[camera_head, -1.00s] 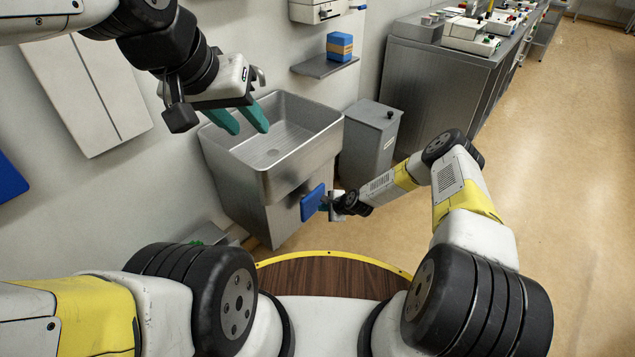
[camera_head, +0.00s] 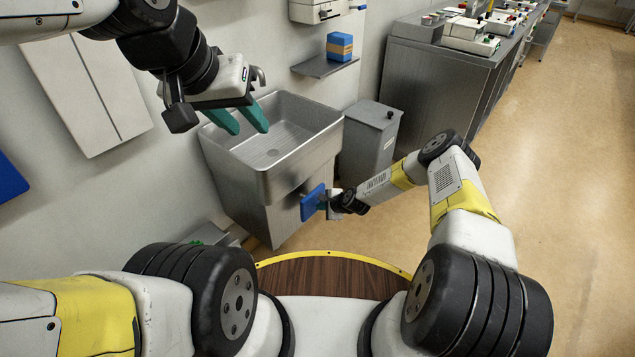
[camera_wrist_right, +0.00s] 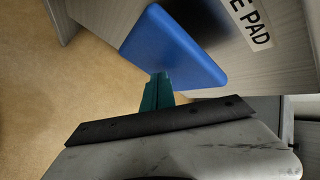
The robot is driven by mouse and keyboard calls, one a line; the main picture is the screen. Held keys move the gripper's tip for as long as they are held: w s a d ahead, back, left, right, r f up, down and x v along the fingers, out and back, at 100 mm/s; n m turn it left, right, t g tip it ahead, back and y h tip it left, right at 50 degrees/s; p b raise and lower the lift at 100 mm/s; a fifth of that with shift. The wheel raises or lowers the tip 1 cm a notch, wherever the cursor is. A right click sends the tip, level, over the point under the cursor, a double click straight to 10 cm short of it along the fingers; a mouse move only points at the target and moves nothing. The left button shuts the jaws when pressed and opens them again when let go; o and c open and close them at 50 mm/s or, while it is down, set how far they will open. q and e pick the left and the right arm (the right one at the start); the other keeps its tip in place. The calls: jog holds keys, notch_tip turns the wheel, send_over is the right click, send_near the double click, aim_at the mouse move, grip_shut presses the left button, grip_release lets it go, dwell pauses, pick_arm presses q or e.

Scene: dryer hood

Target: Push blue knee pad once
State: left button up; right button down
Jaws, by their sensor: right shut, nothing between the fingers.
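The blue knee pad (camera_head: 312,202) sits on the front of the metal sink (camera_head: 262,190), below its basin. In the right wrist view the pad (camera_wrist_right: 172,50) is a flat blue plate with rounded corners, beside a label with the letters "E PAD". My right gripper (camera_head: 325,204) is shut, its teal fingertips (camera_wrist_right: 157,82) at the pad's near edge. They look touching or very close; I cannot tell which. My left gripper (camera_head: 245,121) is open and empty, with its two teal fingers above the sink basin.
A grey bin (camera_head: 370,142) stands right of the sink. A small shelf (camera_head: 325,65) on the wall holds a blue and tan box (camera_head: 340,46). A metal counter (camera_head: 450,75) with equipment is at the back. The tan floor at right is clear.

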jog(key=shift+w+a, duration=0.35)
jog(key=shift+a, duration=0.2)
jog(key=shift+w+a, duration=0.3)
jog(key=shift+a, duration=0.2)
dwell(0.9)
jog(key=shift+s+d, duration=0.5)
jog(key=shift+d, duration=0.2)
jog(key=shift+s+d, duration=0.5)
jog(key=shift+d, duration=0.2)
jog(key=s+d, duration=0.1)
jog(key=d, duration=0.1)
jog(key=s+d, duration=0.2)
jog(key=shift+w+d+r, duration=0.1)
dwell(0.7)
